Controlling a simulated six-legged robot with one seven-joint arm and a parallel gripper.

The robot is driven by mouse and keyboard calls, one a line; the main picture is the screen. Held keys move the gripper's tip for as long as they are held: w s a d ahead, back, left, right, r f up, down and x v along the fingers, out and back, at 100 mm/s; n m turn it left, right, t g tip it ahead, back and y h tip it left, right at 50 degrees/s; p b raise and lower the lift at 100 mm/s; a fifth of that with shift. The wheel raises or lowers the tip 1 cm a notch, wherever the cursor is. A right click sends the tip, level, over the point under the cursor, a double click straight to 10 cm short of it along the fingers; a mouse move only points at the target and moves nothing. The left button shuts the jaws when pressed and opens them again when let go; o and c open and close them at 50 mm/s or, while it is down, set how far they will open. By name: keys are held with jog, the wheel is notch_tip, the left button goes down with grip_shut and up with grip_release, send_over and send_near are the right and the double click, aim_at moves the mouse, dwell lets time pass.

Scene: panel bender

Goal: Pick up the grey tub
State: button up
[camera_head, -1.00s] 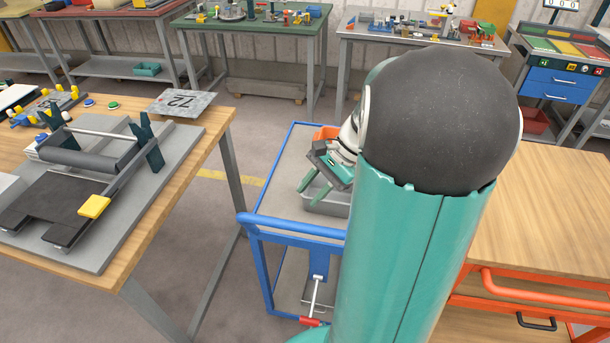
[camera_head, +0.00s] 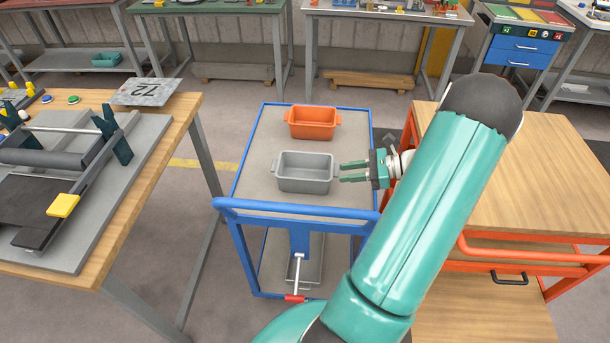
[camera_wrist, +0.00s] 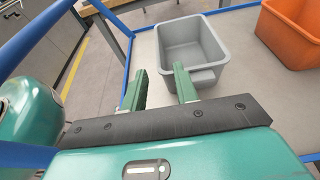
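The grey tub (camera_head: 304,184) stands upright on the top tray of the blue trolley (camera_head: 262,150), near its handle end. It is empty in the wrist view (camera_wrist: 184,55). My gripper (camera_head: 341,173) is at the tub's right side, fingers pointing at its right end. In the wrist view my gripper (camera_wrist: 157,82) shows two green fingers spread apart with nothing between them. One fingertip is close to the lug on the tub's near end; I cannot tell whether they touch.
An orange tub (camera_head: 312,124) stands just behind the grey one, also in the wrist view (camera_wrist: 292,35). A wooden table with a bending tool (camera_head: 75,160) is at left. An orange-framed wooden bench (camera_head: 540,190) is at right. The blue handle (camera_head: 290,219) runs along the trolley's near edge.

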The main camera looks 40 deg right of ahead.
jog(key=x, duration=1.1)
jog(key=shift+a+f, duration=0.1)
jog(key=shift+a, duration=0.05)
grip_shut()
